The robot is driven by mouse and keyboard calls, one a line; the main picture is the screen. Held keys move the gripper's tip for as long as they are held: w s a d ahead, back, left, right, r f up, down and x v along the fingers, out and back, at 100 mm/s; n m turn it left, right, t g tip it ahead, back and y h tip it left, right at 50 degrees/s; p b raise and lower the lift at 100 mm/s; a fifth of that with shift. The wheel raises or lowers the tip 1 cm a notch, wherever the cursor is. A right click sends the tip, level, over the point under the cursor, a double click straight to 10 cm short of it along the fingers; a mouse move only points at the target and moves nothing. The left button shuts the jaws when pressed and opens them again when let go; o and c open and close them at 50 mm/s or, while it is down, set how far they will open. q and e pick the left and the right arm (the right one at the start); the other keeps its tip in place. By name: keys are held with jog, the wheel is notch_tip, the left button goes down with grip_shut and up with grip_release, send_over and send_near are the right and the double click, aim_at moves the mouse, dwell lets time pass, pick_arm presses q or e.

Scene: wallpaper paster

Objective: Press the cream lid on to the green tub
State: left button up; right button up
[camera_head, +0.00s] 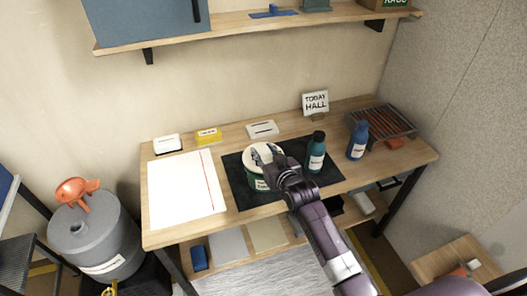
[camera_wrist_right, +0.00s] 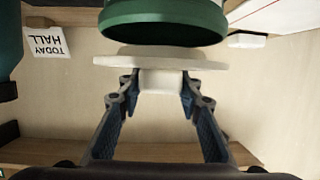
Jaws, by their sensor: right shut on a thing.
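The green tub (camera_head: 256,182) with a pale label stands on the dark mat (camera_head: 238,194) on the desk. The cream lid (camera_head: 263,151) is over the tub's top. My right gripper (camera_head: 277,160) comes from the lower right and hides part of both. In the right wrist view, which is upside down, the gripper (camera_wrist_right: 160,88) is shut on the knob of the lid (camera_wrist_right: 160,62). The tub's green rim (camera_wrist_right: 162,30) shows beyond the lid with a narrow gap between them. The lid looks nearly level. My left gripper is out of view.
A teal bottle (camera_head: 315,155) stands right of the tub, with a blue bottle (camera_head: 358,140) and a wire rack (camera_head: 383,121) farther right. A white sheet (camera_head: 187,187) lies left. The TODAY HALL sign (camera_head: 316,103) stands behind. A shelf (camera_head: 245,25) hangs above.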

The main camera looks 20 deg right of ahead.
dwell(0.5)
jog(key=shift+f+b, duration=0.6)
jog(key=shift+f, duration=0.55)
jog(key=o, duration=1.2)
jog(key=shift+s, duration=0.1)
jog(key=v, duration=1.2)
